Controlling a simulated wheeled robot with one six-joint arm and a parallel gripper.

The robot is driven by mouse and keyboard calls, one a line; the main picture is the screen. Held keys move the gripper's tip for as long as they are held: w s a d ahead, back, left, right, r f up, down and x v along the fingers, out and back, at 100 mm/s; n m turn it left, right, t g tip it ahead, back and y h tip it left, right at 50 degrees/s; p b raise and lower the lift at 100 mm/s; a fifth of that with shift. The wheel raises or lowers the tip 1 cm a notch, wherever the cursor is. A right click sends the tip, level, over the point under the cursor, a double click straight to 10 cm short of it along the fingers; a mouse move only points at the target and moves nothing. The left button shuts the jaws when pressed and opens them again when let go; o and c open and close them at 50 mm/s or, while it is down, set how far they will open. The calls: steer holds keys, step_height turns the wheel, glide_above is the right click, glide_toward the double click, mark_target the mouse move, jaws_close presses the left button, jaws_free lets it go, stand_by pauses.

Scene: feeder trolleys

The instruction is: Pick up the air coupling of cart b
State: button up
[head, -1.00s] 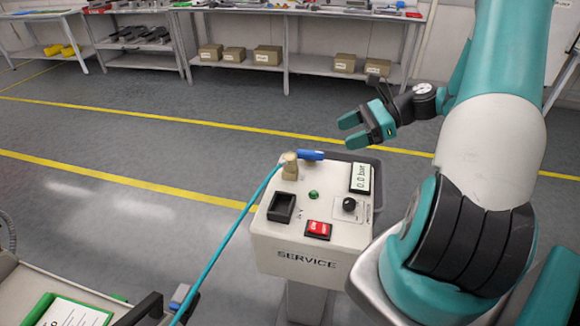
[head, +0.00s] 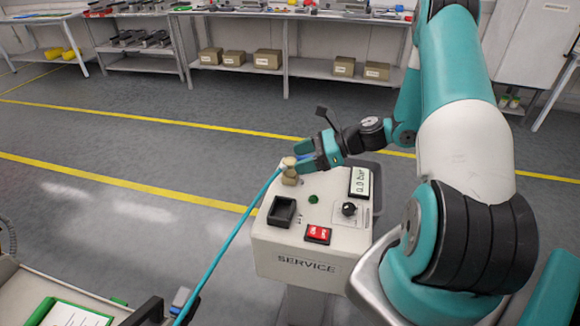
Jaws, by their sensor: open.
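A tan air coupling (head: 290,178) stands upright on the back left corner of the white service box (head: 300,266). A teal hose (head: 235,232) runs from it down to the lower left, towards a cart (head: 30,296). I cannot read a cart letter. My gripper (head: 303,156) is open, its teal fingers pointing left, with the tips right beside the top of the coupling. Whether they touch it or straddle it I cannot tell. The blue piece by the coupling is mostly hidden behind the fingers.
The service box carries a display (head: 360,182) reading 0.0 bar, a black knob (head: 348,209), a red switch (head: 318,233), a green button (head: 313,199) and an empty-looking black socket (head: 282,211). Shelves with boxes stand far back. The floor between is clear.

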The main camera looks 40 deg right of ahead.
mark_target(291, 160)
steer(key=x, duration=0.3)
steer(key=shift+w+a+f, duration=0.1)
steer(key=shift+w+a, duration=0.05)
steer(key=shift+a, duration=0.15)
steer(key=shift+c, duration=0.3)
jaws_close()
step_height(291, 160, up, 23)
steer(key=p, duration=0.6)
steer(key=shift+p, duration=0.3)
